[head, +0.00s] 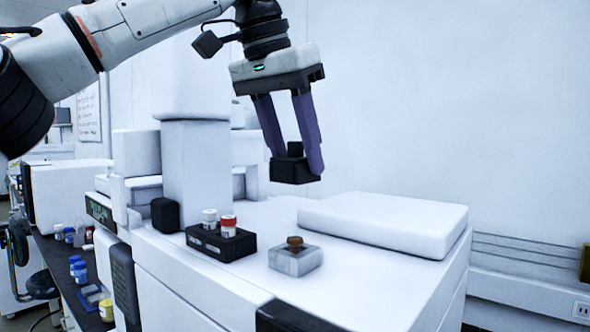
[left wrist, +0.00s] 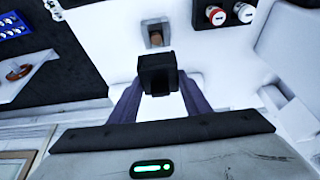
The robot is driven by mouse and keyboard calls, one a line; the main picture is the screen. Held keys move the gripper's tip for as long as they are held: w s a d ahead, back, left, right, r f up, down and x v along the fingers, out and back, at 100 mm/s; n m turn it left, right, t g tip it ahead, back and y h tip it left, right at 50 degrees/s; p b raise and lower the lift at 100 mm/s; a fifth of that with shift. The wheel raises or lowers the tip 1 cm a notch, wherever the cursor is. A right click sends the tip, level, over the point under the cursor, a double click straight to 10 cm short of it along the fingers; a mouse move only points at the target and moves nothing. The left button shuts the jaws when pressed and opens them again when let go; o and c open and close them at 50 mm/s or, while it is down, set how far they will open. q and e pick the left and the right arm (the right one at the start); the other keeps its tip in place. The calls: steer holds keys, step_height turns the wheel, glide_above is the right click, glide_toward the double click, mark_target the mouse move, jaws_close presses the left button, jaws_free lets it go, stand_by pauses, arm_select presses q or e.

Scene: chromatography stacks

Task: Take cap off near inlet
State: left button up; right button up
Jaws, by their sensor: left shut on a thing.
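My left gripper (head: 298,152) is shut on a black square cap (head: 294,172), with a purple finger on each side of it. The cap hangs in the air above the white instrument top, clear of it. It also shows between the fingers in the left wrist view (left wrist: 158,72). Below the cap, a bare inlet, a grey block with a brown round port (head: 295,243), stands on the instrument top. In the left wrist view this inlet (left wrist: 155,36) lies just beyond the cap. My right gripper is not in view.
A black rack (head: 221,246) holds a white-capped vial (head: 210,219) and a red-capped vial (head: 228,225). Another black cap-like block (head: 165,215) stands behind it by the white column (head: 195,165). A raised white panel (head: 385,222) lies to the right. The instrument's front top is clear.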

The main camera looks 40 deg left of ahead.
arm_select(q)
steer(key=shift+d+r, duration=0.1)
steer(key=shift+r, duration=1.15)
